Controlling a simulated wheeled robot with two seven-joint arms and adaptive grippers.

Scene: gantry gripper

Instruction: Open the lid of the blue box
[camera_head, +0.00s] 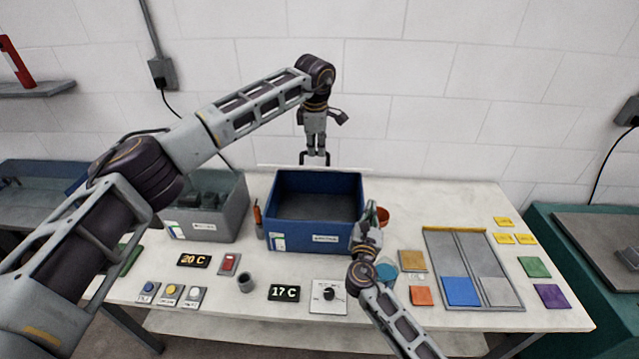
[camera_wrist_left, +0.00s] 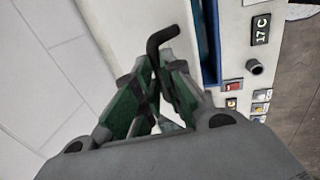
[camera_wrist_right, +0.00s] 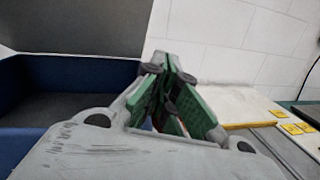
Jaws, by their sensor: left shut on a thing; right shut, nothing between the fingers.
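The blue box (camera_head: 315,238) stands in the middle of the table, its dark inside visible from above. Its lid (camera_head: 268,166) is raised at the back and shows nearly edge-on as a thin pale strip. In the right wrist view, a dark grey panel (camera_wrist_right: 75,25), apparently the lid's underside, rises above the blue box (camera_wrist_right: 80,75). My left gripper (camera_head: 315,153) is shut on the black lid handle (camera_wrist_left: 162,40), behind and above the box. My right gripper (camera_head: 371,210) is shut and empty beside the box's right front corner.
A grey bin (camera_head: 205,222) stands left of the blue box. A red cup (camera_head: 383,216) is close to its right side. A dial panel (camera_head: 328,297), displays and buttons lie in front. A tray (camera_head: 490,292) with coloured tiles lies right. The wall is behind.

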